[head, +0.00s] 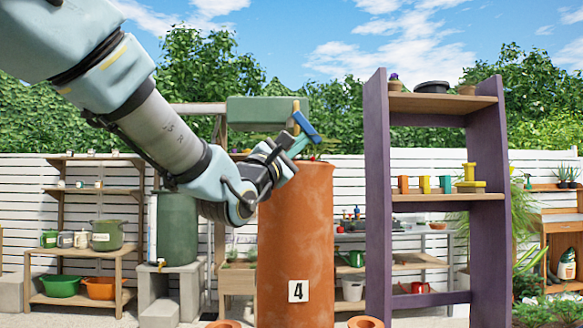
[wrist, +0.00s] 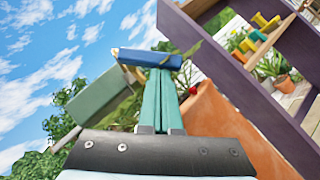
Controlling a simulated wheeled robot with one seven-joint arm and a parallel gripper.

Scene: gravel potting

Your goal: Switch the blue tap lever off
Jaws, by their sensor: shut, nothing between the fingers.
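The blue tap lever (head: 307,128) slants down to the right, above the tall terracotta pot in the head view. In the wrist view the blue lever (wrist: 150,59) lies across the far end of my fingers. A yellowish upright piece (head: 296,114) stands at the lever's upper end. My gripper (head: 301,140) has green fingers, pressed together and empty, just below and beside the lever. In the wrist view the closed gripper (wrist: 159,74) points up at the lever's underside. Its tips appear at or very near the lever; I cannot tell if they touch. The tap's spout is not clear.
The tall terracotta pot (head: 296,235) marked 4 stands under my gripper. A purple shelf unit (head: 376,200) rises close on the right. A green box-shaped tank (head: 255,110) is behind the lever. A dark green barrel (head: 176,228) stands further left. Open air lies above the lever.

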